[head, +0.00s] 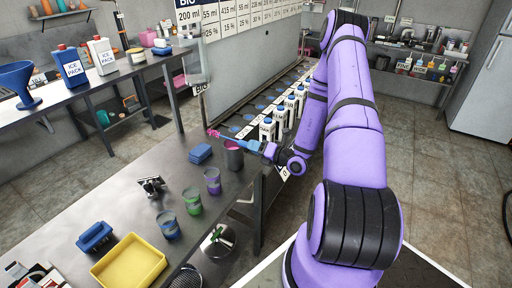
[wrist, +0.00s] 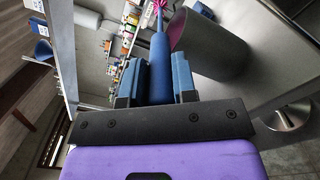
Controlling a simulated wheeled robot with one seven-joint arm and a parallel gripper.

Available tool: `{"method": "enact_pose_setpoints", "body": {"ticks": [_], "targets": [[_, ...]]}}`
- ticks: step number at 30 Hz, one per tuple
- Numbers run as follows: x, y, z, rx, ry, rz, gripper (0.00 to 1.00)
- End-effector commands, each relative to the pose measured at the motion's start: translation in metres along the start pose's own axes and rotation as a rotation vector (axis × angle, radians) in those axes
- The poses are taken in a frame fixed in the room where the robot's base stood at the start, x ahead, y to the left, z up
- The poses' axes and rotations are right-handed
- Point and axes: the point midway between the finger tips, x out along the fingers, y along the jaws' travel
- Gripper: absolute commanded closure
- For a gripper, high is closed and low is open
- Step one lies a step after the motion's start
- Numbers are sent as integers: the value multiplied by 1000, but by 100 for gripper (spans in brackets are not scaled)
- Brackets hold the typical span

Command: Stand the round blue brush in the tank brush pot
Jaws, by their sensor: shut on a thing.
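My gripper (head: 266,149) is shut on the blue handle of the round brush (head: 238,141), whose pink bristle head points left in the head view. The brush lies nearly level, above the bench. In the wrist view the brush (wrist: 160,62) runs away from between the fingers (wrist: 159,82), its pink head at the top edge. The brush pot, a dark grey cylinder with a pink inside (head: 234,158), stands upright on the bench by the right edge, just below the handle in the head view. In the wrist view the pot (wrist: 215,48) is right of the brush, which is outside it.
Several coloured cups (head: 193,201) stand in a row nearer me on the bench. A stack of blue pads (head: 200,154), a metal fitting (head: 152,187), a blue scrub brush (head: 95,237) and a yellow tray (head: 130,262) also lie there. White bottles (head: 267,130) stand behind the pot.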

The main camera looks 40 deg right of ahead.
Motion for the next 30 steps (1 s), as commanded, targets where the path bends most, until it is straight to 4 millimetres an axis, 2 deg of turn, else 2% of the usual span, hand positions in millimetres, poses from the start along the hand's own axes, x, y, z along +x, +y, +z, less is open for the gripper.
{"method": "enact_pose_setpoints", "body": {"ticks": [12,13,15,16,28,30], "targets": [[0,-4,-3,0,0,1,98],[0,-4,-3,0,0,1,70],[0,-4,-3,0,0,1,53],[0,-4,-3,0,0,1,49],[0,1,1,-2,0,1,49],[-10,0,1,1,-1,-2,49]]}}
